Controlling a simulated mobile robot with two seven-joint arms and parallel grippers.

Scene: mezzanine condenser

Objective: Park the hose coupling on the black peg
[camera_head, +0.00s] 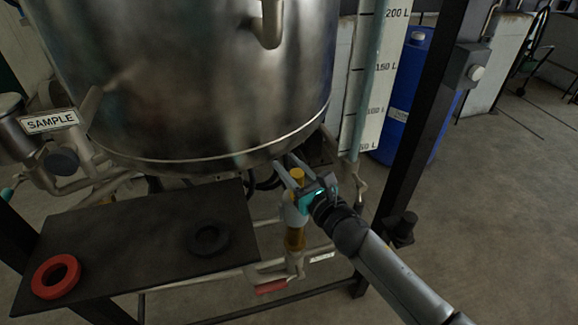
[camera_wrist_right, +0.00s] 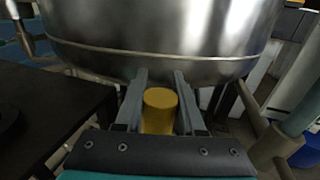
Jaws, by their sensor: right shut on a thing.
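The hose coupling appears to be the yellow-brass cylinder (camera_wrist_right: 159,108) between the fingers of my right gripper (camera_wrist_right: 158,80) in the right wrist view. In the head view, the right gripper (camera_head: 289,166) is shut around its yellow top (camera_head: 298,174), below the tank's rim. A pale body and a brass part (camera_head: 295,239) show beneath, in line with the pipework; whether they are joined to it I cannot tell. A dark stub (camera_head: 403,229) on the frame post at the right may be the black peg; nothing is seen on it. My left gripper is out of view.
A steel tank (camera_head: 200,80) fills the upper area. A dark shelf (camera_head: 130,235) at the lower left bears a red ring (camera_head: 56,276) and a black ring (camera_head: 209,238). A red handle (camera_head: 271,287) sits below the coupling. A dark post (camera_head: 425,115) and a blue drum (camera_head: 405,95) stand right.

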